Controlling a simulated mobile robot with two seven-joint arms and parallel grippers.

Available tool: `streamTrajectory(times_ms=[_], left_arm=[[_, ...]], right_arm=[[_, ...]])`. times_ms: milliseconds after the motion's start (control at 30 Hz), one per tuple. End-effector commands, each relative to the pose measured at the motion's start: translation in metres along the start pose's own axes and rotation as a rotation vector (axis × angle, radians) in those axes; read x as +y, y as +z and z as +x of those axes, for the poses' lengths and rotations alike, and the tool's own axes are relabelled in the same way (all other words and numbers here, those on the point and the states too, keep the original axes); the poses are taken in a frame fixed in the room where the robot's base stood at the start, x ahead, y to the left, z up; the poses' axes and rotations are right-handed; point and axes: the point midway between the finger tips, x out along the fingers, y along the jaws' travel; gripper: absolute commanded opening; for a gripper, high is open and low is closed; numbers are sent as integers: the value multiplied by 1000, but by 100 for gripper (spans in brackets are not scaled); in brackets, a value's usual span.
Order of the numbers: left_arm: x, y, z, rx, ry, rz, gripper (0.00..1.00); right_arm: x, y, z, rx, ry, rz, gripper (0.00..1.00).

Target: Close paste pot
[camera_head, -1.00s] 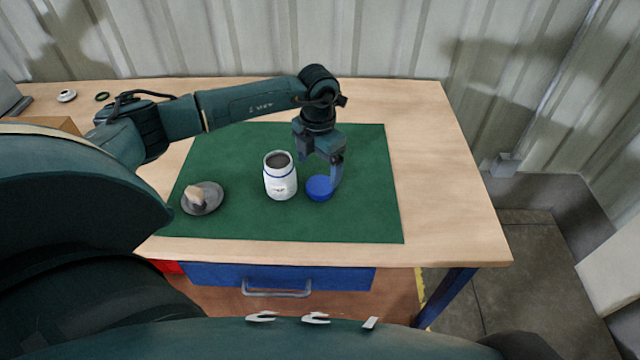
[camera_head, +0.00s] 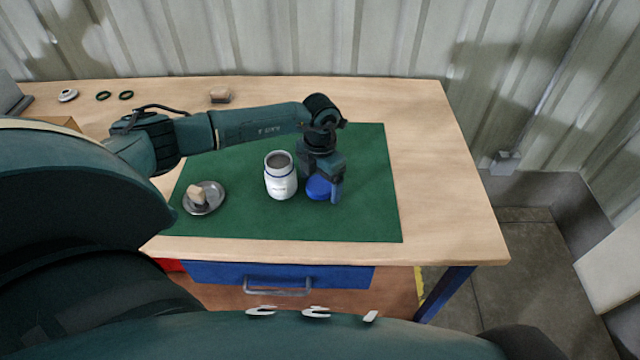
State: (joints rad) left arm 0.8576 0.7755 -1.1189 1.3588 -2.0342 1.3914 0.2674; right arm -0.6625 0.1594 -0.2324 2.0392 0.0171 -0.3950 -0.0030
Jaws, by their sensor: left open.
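The paste pot (camera_head: 280,181), a white jar with a blue band and an open, dark mouth, stands upright on the green mat (camera_head: 350,222). The blue lid (camera_head: 318,188) lies on the mat just right of the pot. My left gripper (camera_head: 324,194) points down at the lid with its fingers low around it. It is open, and part of the lid is hidden behind its fingers. I cannot tell whether the fingers touch the lid. My right gripper is not in view.
A grey dish (camera_head: 205,199) with a pale lump (camera_head: 197,195) on it sits left of the pot. Dark rings (camera_head: 126,95), a white round part (camera_head: 68,95) and a small brown block (camera_head: 220,96) lie at the back. The mat's right side is clear.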

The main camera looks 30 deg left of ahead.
Motion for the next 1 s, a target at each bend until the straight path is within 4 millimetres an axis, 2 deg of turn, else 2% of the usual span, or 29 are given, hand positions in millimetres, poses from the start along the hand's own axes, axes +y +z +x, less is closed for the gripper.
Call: streamTrajectory(times_ms=[133, 700, 1000], left_arm=[[0, 0, 0, 0, 0, 0, 84], [0, 0, 0, 0, 0, 0, 38], [0, 0, -7, -2, 0, 0, 38]], right_arm=[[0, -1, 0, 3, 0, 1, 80], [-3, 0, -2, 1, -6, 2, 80], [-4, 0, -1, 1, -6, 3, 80]])
